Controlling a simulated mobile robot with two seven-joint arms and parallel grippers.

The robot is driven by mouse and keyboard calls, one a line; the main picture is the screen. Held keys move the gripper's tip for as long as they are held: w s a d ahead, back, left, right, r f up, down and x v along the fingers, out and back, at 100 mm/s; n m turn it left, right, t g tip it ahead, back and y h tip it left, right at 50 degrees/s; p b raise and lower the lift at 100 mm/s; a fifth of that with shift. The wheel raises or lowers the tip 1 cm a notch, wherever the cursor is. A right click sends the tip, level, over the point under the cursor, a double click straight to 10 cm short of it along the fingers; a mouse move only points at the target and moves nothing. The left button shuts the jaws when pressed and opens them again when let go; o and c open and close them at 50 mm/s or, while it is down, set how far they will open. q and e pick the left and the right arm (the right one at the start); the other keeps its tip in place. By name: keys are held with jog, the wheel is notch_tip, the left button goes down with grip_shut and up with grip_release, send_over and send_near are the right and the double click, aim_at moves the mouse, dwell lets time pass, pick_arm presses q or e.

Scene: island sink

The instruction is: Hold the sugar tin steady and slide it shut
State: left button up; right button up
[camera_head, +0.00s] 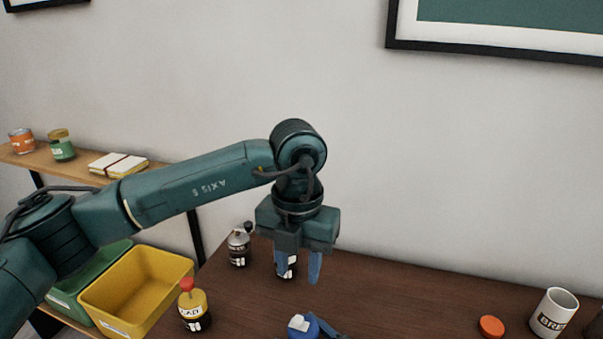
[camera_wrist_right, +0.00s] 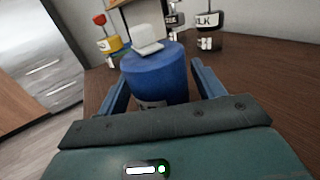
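The blue tin (camera_wrist_right: 158,77) stands upright with a white raised slide piece (camera_wrist_right: 147,40) on top; its label is mostly hidden, so I cannot read it. In the head view the tin (camera_head: 311,328) is at the bottom edge, cut off. My right gripper (camera_wrist_right: 160,72) is open, with one finger on each side of the tin; narrow gaps show beside its wall, and contact at the tips is unclear. My left gripper (camera_head: 298,270) is open and empty, pointing down above the table, behind the tin in the head view.
A dark labelled container (camera_head: 287,266) stands behind my left gripper, beside a grey-topped one (camera_head: 239,247). A yellow-topped jar with a red knob (camera_head: 194,306) is at left. An orange disc (camera_head: 491,327) and white mug (camera_head: 553,312) are right.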

jog(key=shift+o, duration=0.9)
